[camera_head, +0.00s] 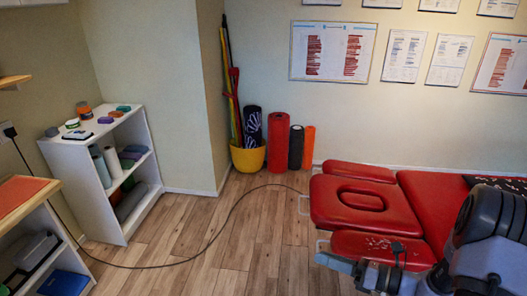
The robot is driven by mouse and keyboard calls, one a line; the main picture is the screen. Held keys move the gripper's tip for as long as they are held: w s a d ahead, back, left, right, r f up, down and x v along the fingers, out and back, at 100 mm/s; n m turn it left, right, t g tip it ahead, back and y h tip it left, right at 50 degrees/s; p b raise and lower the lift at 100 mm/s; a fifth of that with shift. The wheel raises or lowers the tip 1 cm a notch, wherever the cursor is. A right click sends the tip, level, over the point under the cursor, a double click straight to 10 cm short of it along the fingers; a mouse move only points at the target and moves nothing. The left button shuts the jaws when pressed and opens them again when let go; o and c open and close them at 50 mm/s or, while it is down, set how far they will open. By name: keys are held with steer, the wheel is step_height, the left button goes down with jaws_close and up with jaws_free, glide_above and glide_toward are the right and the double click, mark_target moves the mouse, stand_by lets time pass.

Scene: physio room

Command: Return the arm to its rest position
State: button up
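My arm (488,222) shows at the lower right, with dark grey and blue-grey links. It is folded in front of the red treatment table (368,208) and hides part of it. A lower link reaches left along the bottom edge of the picture, over the table's near end.
A white shelf unit (126,232) with small items stands at the left, near a second unit with an orange top (22,196). A yellow bucket (247,160) and a red roller (278,142) stand by the wall. A dark cable (212,243) crosses the otherwise clear wooden floor.

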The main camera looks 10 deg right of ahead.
steer(key=s+a+r+n+g+h, duration=0.5)
steer(key=s+a+r+n+g, duration=0.55)
steer(key=a+n, duration=0.5)
steer(key=s+d+r+n+t+h, duration=0.3)
steer(key=s+r+n+t+h, duration=0.3)
steer(key=s+n, duration=0.3)
steer(key=n, duration=0.4)
steer(key=shift+s+d+r+n+h, duration=0.2)
steer(key=shift+d+r+n+h, duration=0.05)
steer(key=shift+d+n+h, duration=0.1)
